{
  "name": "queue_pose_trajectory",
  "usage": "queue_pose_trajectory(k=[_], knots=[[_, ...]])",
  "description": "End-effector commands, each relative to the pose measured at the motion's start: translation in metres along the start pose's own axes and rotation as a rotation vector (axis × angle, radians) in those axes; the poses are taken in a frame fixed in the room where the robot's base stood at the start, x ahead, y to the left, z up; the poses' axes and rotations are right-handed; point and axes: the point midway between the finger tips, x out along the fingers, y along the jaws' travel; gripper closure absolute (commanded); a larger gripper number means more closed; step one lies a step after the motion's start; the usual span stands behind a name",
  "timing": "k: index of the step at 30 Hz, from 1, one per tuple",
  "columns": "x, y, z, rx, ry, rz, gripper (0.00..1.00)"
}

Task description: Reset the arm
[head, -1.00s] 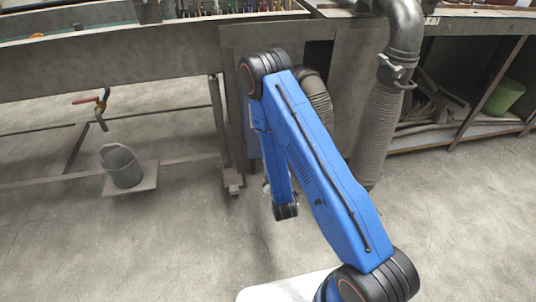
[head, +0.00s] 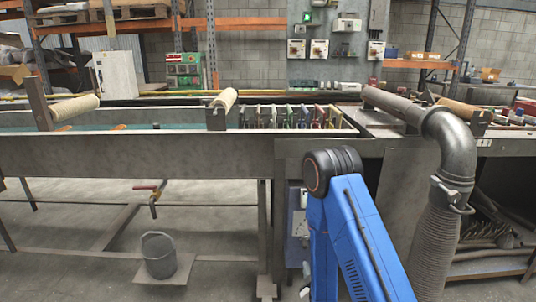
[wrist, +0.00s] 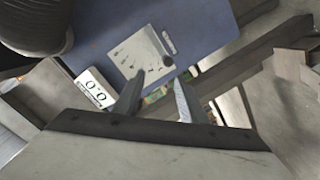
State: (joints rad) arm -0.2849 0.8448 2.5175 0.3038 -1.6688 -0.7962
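My blue arm (head: 350,240) rises from the bottom of the head view, with its black elbow joint in front of the bench. My gripper is not clearly seen in the head view. In the wrist view my gripper (wrist: 159,77) has its two grey fingers apart, with nothing between them. It faces a blue panel (wrist: 115,30) with a white label plate (wrist: 135,58) and a dark knob. A white plate with two round marks (wrist: 93,87) lies left of the fingers. Any contact with the panel cannot be told.
A long metal bench (head: 140,155) spans the head view. A thick duct with a ribbed hose (head: 433,235) stands right of my arm. A grey bucket (head: 158,255) sits under the bench at left. A row of tools (head: 290,116) stands on the bench. Concrete floor shows below.

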Motion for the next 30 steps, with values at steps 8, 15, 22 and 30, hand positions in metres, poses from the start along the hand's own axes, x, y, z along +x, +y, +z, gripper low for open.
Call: queue_pose_trajectory(k=[8, 15, 22, 30], knots=[[0.011, 0.042, -0.026, 0.144, -0.082, -0.082, 0.62], [0.006, 0.075, -0.046, 0.254, -0.153, -0.158, 0.62], [-0.011, 0.107, -0.066, 0.350, -0.223, -0.229, 0.62], [-0.044, 0.145, -0.086, 0.446, -0.309, -0.306, 0.62]])
